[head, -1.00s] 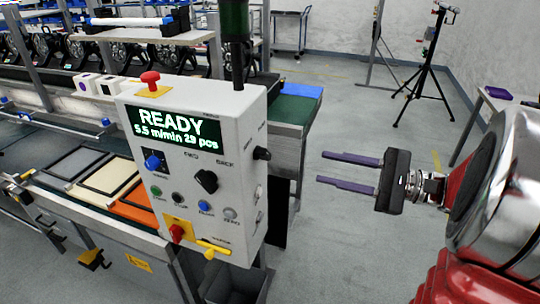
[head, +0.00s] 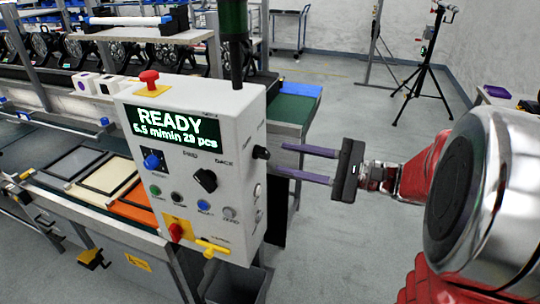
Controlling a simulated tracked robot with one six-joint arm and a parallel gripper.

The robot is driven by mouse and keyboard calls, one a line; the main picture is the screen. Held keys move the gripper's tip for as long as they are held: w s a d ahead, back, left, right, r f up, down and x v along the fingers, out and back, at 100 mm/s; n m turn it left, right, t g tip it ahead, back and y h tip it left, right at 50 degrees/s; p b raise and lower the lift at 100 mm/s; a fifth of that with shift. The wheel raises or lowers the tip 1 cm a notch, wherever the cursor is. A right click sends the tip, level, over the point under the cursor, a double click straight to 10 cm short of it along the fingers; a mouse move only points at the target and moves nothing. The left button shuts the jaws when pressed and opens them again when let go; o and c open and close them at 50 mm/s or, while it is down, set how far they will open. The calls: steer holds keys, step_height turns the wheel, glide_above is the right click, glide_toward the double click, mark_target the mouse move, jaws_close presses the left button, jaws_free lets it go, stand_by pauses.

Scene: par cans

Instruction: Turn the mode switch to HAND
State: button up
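A white control box (head: 190,110) stands at left centre, with a lit READY display (head: 165,124). Its front has a blue knob (head: 154,160) and a larger black rotary knob (head: 205,181). Another black knob (head: 261,153) sticks out of its right side. The labels are too small to read surely, so I cannot tell which knob is the mode switch. My gripper (head: 281,159) is open and empty, its two purple fingers pointing left. The fingertips are just right of the side knob in the picture; I cannot tell whether they touch anything.
The box also carries a red mushroom button (head: 149,78), a red knob (head: 176,232), a yellow lever (head: 212,247) and several small buttons. A conveyor with framed panels (head: 105,176) lies to the left. A black tripod (head: 425,75) stands behind my arm.

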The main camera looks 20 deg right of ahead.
mark_target(268, 155)
steer(key=shift+x, duration=2.5)
steer(key=shift+c, duration=0.2)
